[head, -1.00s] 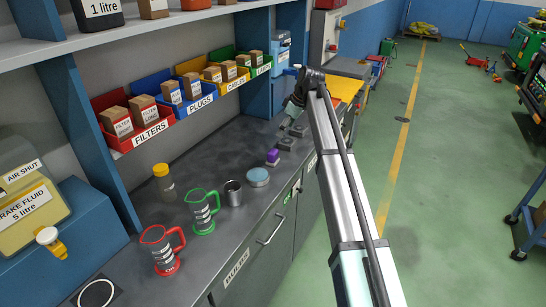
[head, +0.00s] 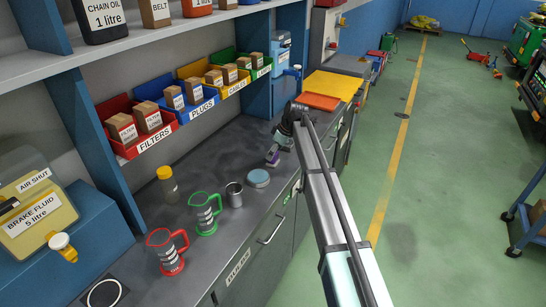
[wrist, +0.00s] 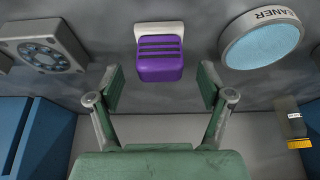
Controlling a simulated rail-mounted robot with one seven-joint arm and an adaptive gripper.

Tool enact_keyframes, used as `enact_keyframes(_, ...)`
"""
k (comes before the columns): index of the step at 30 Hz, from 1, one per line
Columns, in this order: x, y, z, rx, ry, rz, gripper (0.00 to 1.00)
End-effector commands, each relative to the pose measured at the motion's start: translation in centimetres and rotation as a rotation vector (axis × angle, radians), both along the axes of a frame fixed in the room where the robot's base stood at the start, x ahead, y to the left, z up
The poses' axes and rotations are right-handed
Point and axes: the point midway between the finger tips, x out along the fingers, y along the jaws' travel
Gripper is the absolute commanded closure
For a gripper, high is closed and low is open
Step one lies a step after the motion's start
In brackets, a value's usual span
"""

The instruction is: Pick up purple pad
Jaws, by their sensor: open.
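The purple pad (wrist: 160,60) is a small block with dark grooves and a pale backing. It lies on the grey worktop (head: 205,157), ahead of my gripper (wrist: 160,85) in the wrist view. The gripper's two fingers are spread apart, one to each side of the pad's line, with nothing between them. The pad looks just beyond the fingertips; I cannot tell the exact gap. In the head view a bit of purple (head: 272,156) shows at the end of my arm, and the rest of the pad is mostly hidden there.
A round blue-topped cleaner tin (wrist: 262,45) stands close right of the pad; a grey block with a round face (wrist: 42,45) lies left. A metal cup (head: 234,195), green jug (head: 204,214), red jug (head: 167,252) and yellow-capped bottle (head: 168,186) stand along the worktop. Labelled bins (head: 150,140) line the back.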

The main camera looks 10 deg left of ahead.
Motion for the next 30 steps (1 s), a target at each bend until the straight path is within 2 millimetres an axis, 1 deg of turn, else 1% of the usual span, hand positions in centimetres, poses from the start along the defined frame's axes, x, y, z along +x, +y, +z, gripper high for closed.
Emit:
enact_keyframes(3,0.2,0.6,-1.2,-0.001,0.001,0.000,0.21)
enact_keyframes(5,0.3,0.7,-1.6,0.000,0.001,0.000,0.21)
enact_keyframes(11,0.3,0.7,-1.8,0.000,0.000,0.000,0.21)
enact_keyframes(12,0.3,0.7,-1.8,0.000,0.000,0.000,0.24)
enact_keyframes(14,0.3,0.7,-1.8,0.000,0.000,0.000,0.46)
enact_keyframes(15,0.3,0.7,-1.8,0.000,0.000,0.000,0.60)
enact_keyframes(17,0.3,0.7,-1.8,0.000,0.000,0.000,0.81)
enact_keyframes(18,0.3,0.7,-1.8,0.000,0.000,0.000,0.83)
enact_keyframes(30,0.3,0.7,-1.6,0.000,0.000,0.000,0.83)
